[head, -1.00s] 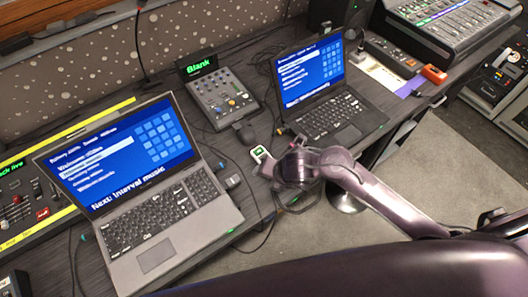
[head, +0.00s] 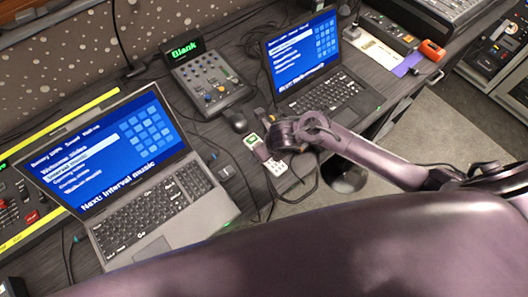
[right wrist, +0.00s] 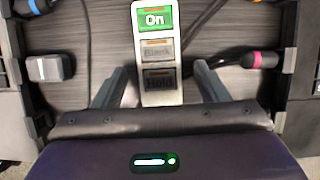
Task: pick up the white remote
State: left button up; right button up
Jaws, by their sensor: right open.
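The white remote (right wrist: 152,98) lies on the grey desk, with a green "On" button and grey "Blank" and "Hold" buttons. In the head view its green-marked end (head: 252,140) shows beside my right gripper (head: 264,150), in front of the black mouse. In the right wrist view, my right gripper (right wrist: 160,70) is open with one finger on each side of the remote. Gaps show between the remote and both fingers. The remote's near end is hidden behind the gripper body. My left gripper is not in view.
A laptop (head: 150,228) stands at left and another (head: 325,98) at right. A black mouse (head: 234,120) and a small fader mixer (head: 209,85) are behind the remote. In the right wrist view, a grey plug (right wrist: 50,68) lies left and a pink-ringed cable (right wrist: 262,60) right.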

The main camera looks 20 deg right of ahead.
jog(key=c, duration=1.2)
jog(key=shift+o, duration=0.2)
